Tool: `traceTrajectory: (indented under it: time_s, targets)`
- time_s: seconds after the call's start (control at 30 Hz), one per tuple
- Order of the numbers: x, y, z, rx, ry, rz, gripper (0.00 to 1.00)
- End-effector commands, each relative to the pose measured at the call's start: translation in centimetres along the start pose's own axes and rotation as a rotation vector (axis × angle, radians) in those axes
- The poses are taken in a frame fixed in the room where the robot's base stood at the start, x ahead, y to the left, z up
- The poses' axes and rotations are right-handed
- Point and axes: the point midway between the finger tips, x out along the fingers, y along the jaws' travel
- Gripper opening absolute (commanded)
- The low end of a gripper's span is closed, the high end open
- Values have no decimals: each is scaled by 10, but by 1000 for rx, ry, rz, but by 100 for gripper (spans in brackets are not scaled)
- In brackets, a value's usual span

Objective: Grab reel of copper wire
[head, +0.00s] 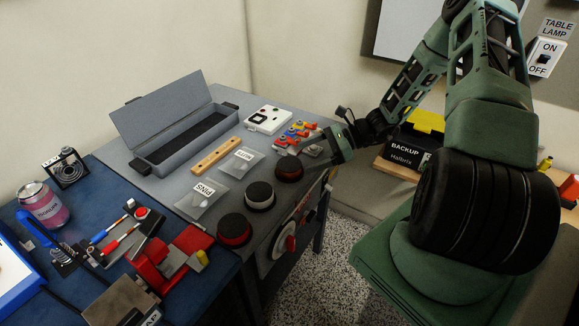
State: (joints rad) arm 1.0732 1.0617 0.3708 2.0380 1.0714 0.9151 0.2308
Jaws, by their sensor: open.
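The reel of copper wire (289,169) is a short dark spool with a brown-copper top. It sits on the grey table near its right edge, the farthest of three similar reels. My gripper (309,152) is open and reaches in from the right, its fingers low beside and just above the copper reel. I cannot tell whether the fingers touch it. A reel with a pale grey top (260,193) and a reel with a red top (234,230) stand nearer along the same edge.
Clear bags labelled NUTS (243,161) and PINS (203,198) lie left of the reels. Small coloured parts (297,132) lie just behind the copper reel. An open grey case (180,143) stands farther left. A blue mat (95,215) holds tools and a can.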

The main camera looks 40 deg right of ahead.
Motion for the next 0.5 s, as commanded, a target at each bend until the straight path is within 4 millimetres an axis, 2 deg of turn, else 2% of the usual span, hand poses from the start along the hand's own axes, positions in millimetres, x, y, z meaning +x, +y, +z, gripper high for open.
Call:
traceTrajectory:
  time_s: [0.3, 0.5]
  targets:
    - [42, 7, 5, 0, -2, 3, 87]
    - [50, 7, 3, 1, 1, 0, 87]
